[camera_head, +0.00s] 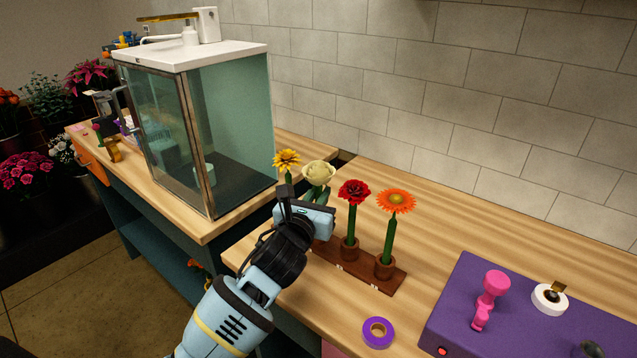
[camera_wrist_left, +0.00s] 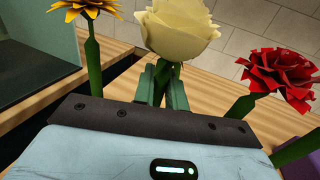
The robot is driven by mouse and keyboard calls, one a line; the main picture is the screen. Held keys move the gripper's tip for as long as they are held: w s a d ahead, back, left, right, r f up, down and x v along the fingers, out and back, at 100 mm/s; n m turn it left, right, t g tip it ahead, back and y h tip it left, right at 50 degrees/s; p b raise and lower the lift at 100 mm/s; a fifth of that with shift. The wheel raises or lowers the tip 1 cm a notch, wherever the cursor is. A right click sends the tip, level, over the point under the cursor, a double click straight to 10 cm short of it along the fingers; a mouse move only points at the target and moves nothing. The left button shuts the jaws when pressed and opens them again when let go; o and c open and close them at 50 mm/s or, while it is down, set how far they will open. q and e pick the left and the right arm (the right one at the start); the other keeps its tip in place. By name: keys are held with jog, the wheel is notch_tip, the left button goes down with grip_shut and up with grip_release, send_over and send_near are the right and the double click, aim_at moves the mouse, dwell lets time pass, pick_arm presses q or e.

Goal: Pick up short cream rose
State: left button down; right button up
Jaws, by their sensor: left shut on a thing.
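The cream rose (camera_head: 319,173) stands upright above my left gripper (camera_head: 296,200), between a yellow flower and a red flower. In the left wrist view the cream rose (camera_wrist_left: 180,30) is large at the top centre. My left gripper's fingers (camera_wrist_left: 163,84) are shut on its green stem just below the bloom. The lower stem and its place in the wooden holder (camera_head: 360,268) are hidden behind my gripper, so I cannot tell whether it is lifted. My right gripper is not in view.
A yellow flower (camera_head: 287,160), a red flower (camera_head: 354,192) and an orange flower (camera_head: 396,201) stand close by. A glass cabinet (camera_head: 230,120) stands at left. Bare counter lies behind the holder.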

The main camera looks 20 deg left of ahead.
pick_arm(q)
jog(key=shift+r, duration=0.1)
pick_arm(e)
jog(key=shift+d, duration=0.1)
